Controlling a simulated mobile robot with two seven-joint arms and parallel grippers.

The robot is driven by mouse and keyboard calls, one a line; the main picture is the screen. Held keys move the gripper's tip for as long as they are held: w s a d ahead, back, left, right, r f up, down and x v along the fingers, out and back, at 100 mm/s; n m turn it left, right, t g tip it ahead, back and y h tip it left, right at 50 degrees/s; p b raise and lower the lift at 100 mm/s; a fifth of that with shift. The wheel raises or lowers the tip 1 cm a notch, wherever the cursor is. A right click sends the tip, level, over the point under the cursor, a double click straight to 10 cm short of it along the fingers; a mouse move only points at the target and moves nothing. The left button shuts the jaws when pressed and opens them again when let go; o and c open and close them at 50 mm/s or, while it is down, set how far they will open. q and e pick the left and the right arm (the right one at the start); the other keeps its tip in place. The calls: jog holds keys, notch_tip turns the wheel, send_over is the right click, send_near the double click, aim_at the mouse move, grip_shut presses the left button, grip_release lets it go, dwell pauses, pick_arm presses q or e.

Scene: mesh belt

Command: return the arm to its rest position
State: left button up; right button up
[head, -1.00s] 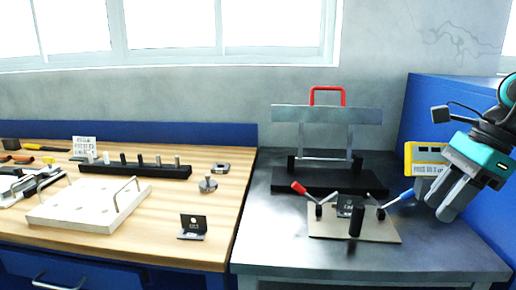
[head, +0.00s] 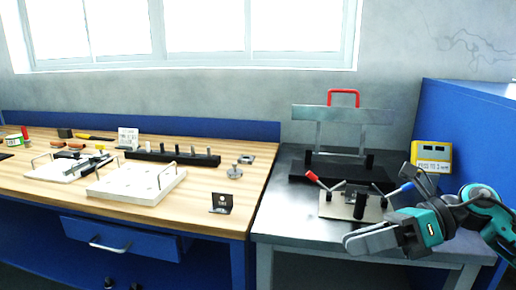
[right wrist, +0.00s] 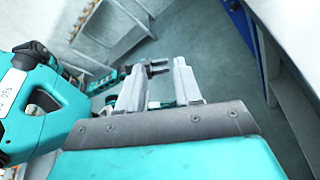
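My right gripper (head: 368,240) hangs low in front of the dark metal table at the right in the head view, its fingers pointing left. In the right wrist view its two grey fingers (right wrist: 158,88) stand apart with nothing between them, so it is open and empty. Behind them, small in the right wrist view, my left gripper (right wrist: 160,68) shows two dark prongs apart; it looks open and empty. The left gripper is not in the head view.
The dark metal table (head: 285,222) holds a fixture plate with a red-handled and a blue-handled clamp (head: 355,205), close behind my right gripper. A red-handled press frame (head: 343,115) and a yellow display box (head: 431,155) stand farther back. The wooden bench (head: 235,218) holds parts and white trays.

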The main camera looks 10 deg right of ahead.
jog(key=w+a+m+t+y+p, duration=0.1)
jog(key=a+m+t+y, duration=0.35)
jog(key=m, duration=0.35)
notch_tip(320, 180, down, 9)
jog(key=w+d+m+t+h+p, duration=0.15)
jog(key=m+t+h, duration=0.8)
jog(key=m, duration=1.05)
pick_arm(q)
jog(key=shift+s+a+r+y+p, duration=0.15)
jog(key=shift+s+a+r+p, duration=0.2)
jog(key=shift+a+r+p, duration=0.15)
jog(key=shift+s+a+r+y+p, duration=0.15)
jog(key=shift+s+a+r+p, duration=0.15)
jog(key=shift+r, duration=0.25)
pick_arm(e)
jog(key=s+f+m+g+h, duration=0.2)
jog(key=s+f+m+h, duration=0.1)
jog(key=s+f+m, duration=0.4)
jog(key=s+f+m+g+h, duration=0.3)
jog(key=s+f+m, duration=0.4)
jog(key=f, duration=0.5)
jog(key=shift+f+m+h, duration=0.15)
jog(key=shift+m+h, duration=0.45)
jog(key=shift+m, duration=0.2)
pick_arm(q)
jog(key=shift+s+d, duration=0.1)
jog(key=shift+d, duration=0.1)
pick_arm(e)
jog(key=shift+a, duration=0.1)
